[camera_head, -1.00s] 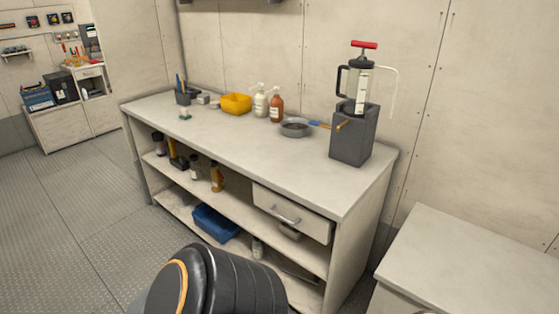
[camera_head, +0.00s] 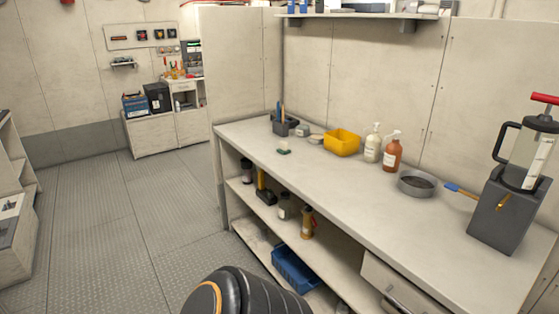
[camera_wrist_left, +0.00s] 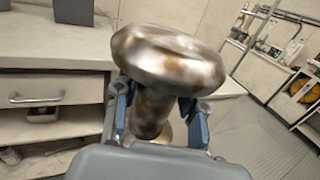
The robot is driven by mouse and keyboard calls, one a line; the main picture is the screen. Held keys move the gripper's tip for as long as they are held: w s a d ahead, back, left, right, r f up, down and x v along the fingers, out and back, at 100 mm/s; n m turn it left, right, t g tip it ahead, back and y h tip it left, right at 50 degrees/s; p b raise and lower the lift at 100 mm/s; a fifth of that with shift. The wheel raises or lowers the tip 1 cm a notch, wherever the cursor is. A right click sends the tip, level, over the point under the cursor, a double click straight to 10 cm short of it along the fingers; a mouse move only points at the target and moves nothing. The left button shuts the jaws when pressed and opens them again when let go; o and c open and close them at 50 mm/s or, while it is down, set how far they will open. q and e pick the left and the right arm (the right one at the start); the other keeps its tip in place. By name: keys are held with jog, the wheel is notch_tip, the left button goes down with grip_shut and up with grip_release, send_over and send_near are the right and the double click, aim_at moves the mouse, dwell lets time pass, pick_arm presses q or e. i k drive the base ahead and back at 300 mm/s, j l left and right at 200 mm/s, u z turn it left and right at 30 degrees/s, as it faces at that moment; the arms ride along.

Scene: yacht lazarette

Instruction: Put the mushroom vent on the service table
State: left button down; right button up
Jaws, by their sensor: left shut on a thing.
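The mushroom vent (camera_wrist_left: 168,57) shows in the left wrist view as a rounded, mottled metal cap on a narrower stem. My left gripper (camera_wrist_left: 156,103) is shut on the stem, with a blue-grey finger on each side, and the cap sticks out beyond the fingers. The vent looks tilted and held in the air. A long pale table (camera_head: 345,202) with shelves and a drawer fills the right of the head view; I cannot tell whether it is the service table. The head view does not show the vent or either gripper.
On the long table stand a yellow bin (camera_head: 342,143), two pump bottles (camera_head: 392,153), a grey round pan (camera_head: 416,185) and a grey block (camera_head: 500,212) holding a red-handled pump. Clear tabletop lies along its front. Open floor (camera_head: 130,205) lies to the left.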

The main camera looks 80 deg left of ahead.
aim_at(319, 172)
jog(key=j+u, duration=0.3)
jog(key=j, duration=1.1)
jog(key=j+u, duration=0.35)
jog(key=j, duration=1.05)
